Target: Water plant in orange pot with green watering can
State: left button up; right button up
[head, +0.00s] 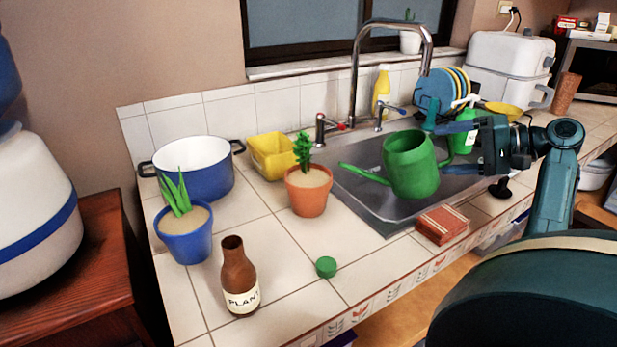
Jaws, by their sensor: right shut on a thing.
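The green watering can (411,166) is held in the air over the near side of the sink, its spout pointing left toward the orange pot. My right gripper (447,134) is shut on the can at its right side; the fingers are partly hidden by the can. The orange pot (307,196) stands upright on the tiled counter left of the sink, with a leafy green plant (303,152) in pale soil. The spout tip is a little right of the pot and apart from it. My left gripper is not in view.
A blue pot with a spiky plant (186,232), a brown bottle (239,280), a green cap (326,267) and a blue cooking pot (208,170) stand on the left counter. A red box (441,225) lies at the sink's front edge. The tall faucet (355,70) rises behind.

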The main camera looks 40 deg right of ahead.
aim_at(448, 138)
jog(key=shift+w+a+r+g+h, duration=0.15)
jog(key=shift+w+a+r, duration=0.1)
jog(key=shift+r, duration=0.3)
jog(key=shift+w+a+r+g+h, duration=0.15)
jog(key=shift+a+r, duration=0.1)
jog(key=shift+r, duration=0.25)
pick_arm(q)
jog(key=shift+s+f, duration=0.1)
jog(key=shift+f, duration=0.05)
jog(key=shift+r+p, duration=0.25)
jog(key=shift+p, duration=0.05)
pick_arm(e)
jog(key=shift+a+r, duration=0.1)
jog(key=shift+r, duration=0.05)
jog(key=shift+r, duration=0.15)
